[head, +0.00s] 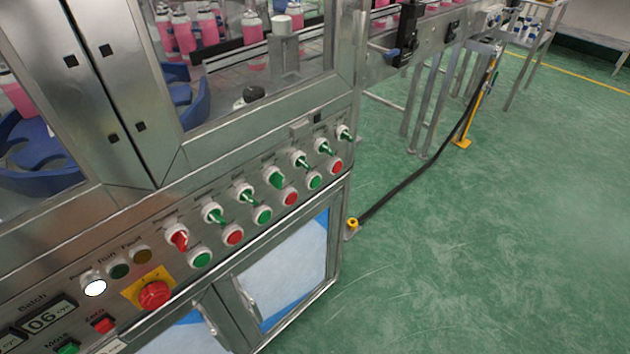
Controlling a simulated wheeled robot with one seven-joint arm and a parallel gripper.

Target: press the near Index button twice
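A sloped steel control panel (130,237) runs along the front of the machine. Its lower row alternates green and red round push buttons: a green one (200,260) at the lower left, then a red one (232,235), a green one (263,215) and several more toward the upper right. The small labels by these buttons are too blurred to read, so I cannot tell which is the near Index button. My gripper is not in view.
Selector switches, one red (177,239) and several green, stand out above the buttons. A red mushroom knob (153,294) on a yellow plate, lamps and a Batch display (43,318) sit lower left. Cabinet doors (283,272) are below. Green floor (470,250) is open at right; a black cable (425,170) crosses it.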

